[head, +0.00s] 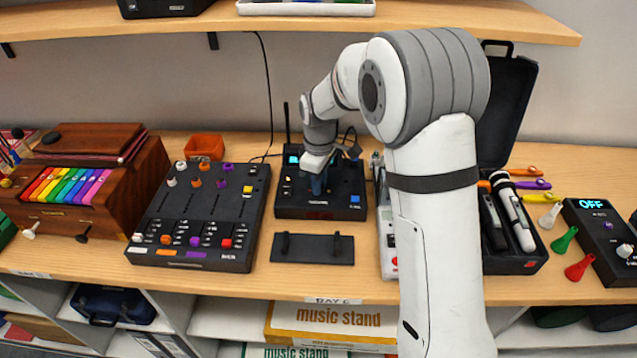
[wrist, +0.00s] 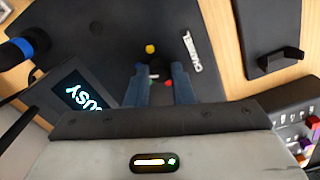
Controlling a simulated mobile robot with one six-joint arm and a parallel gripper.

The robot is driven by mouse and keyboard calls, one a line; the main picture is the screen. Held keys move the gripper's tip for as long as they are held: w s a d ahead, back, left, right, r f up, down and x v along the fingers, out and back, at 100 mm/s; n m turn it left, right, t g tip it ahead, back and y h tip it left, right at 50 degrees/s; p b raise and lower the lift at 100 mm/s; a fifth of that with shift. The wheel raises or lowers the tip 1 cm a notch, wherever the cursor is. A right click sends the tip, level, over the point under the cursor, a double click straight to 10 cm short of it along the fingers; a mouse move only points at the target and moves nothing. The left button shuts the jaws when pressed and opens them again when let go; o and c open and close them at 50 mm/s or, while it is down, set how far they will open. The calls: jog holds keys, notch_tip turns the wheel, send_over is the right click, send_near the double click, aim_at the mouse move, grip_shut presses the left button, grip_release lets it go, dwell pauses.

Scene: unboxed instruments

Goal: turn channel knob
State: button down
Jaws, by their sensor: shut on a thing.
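A black receiver box (head: 345,207) with an antenna stands on the table at the middle of the head view. Its lit display (wrist: 88,94) reads "BUSY" in the wrist view. My gripper (head: 319,186) reaches down over the box's top face. In the wrist view its two blue-grey fingers (wrist: 160,75) stand around a small dark knob (wrist: 160,84), with little red and green marks beside it. The gripper is shut on this knob. The knob is mostly hidden by the fingers, and its pointer setting cannot be read. A yellow dot (wrist: 150,48) shows on the face beyond the fingertips.
A black panel with two handles (head: 312,257) lies in front of the box. A mixer (head: 205,218) stands to the left and an open black case (head: 528,262) to the right. An orange bin (head: 204,147) sits behind. A shelf (head: 420,22) overhangs the back.

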jog(key=shift+m, duration=0.7)
jog(key=shift+r, duration=0.1)
jog(key=c, duration=1.3)
grip_release()
jog(key=shift+o, duration=0.2)
notch_tip(320, 180, up, 7)
jog(key=shift+r+b, duration=0.1)
jog(key=shift+b, duration=0.4)
jog(key=shift+r, duration=0.25)
